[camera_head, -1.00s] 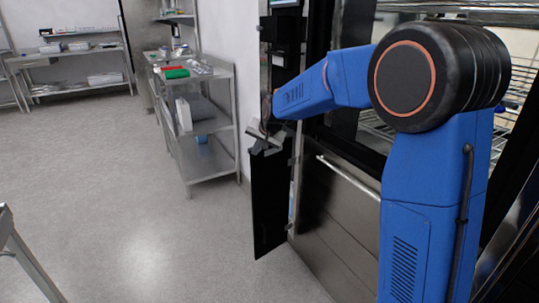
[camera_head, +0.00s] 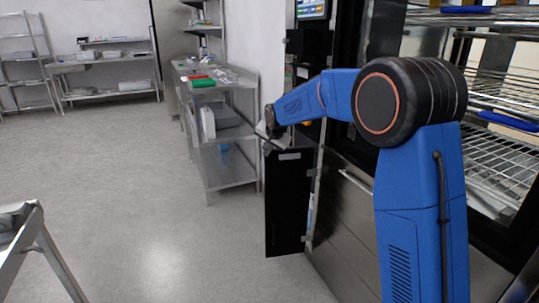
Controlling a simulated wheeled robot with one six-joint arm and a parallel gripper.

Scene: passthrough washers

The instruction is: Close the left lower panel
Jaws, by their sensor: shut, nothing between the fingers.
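The left lower panel (camera_head: 287,210) is a tall black door with a small pale label near its top. It stands swung open, out from the left side of the washer front. My gripper (camera_head: 266,132) is at the panel's upper left corner, shut and empty. It is small and partly hidden by my blue wrist, so I cannot tell whether it touches the panel. The dark opening beside the panel is mostly hidden by the panel and my arm.
A steel trolley (camera_head: 232,168) with trays stands left of the panel. The washer's steel lower door (camera_head: 342,225) has a bar handle. Wire racks (camera_head: 500,160) show at the right. A metal frame (camera_head: 30,240) stands at the lower left. The grey floor between is clear.

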